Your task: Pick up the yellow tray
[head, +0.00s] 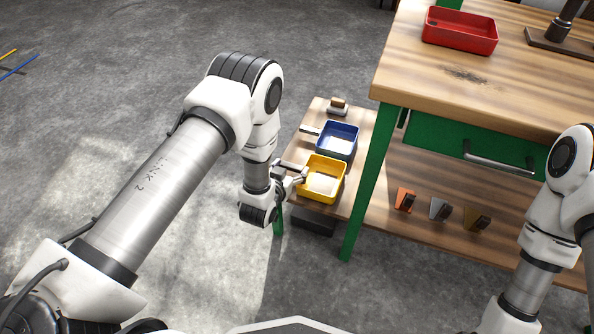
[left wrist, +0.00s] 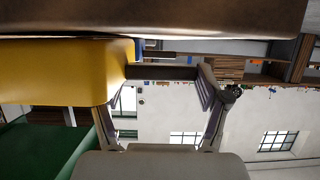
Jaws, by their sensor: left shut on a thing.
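The yellow tray (head: 341,184) is at the front end of a low wooden side table (head: 353,196). It also shows large and close in the left wrist view (left wrist: 65,75). A dark handle (head: 289,165) sticks out from its left side, and shows as a bar in the left wrist view (left wrist: 160,72). My left gripper (head: 299,178) is at this handle side, shut on the tray. Its fingers hide part of the handle. I cannot tell whether the tray touches the table. My right gripper is out of view.
A blue tray (head: 338,141) with its own handle sits just behind the yellow one. A small block (head: 338,105) is farther back. A green-legged workbench (head: 440,75) with a red tray (head: 461,29) stands at right. Open floor (head: 100,80) lies left.

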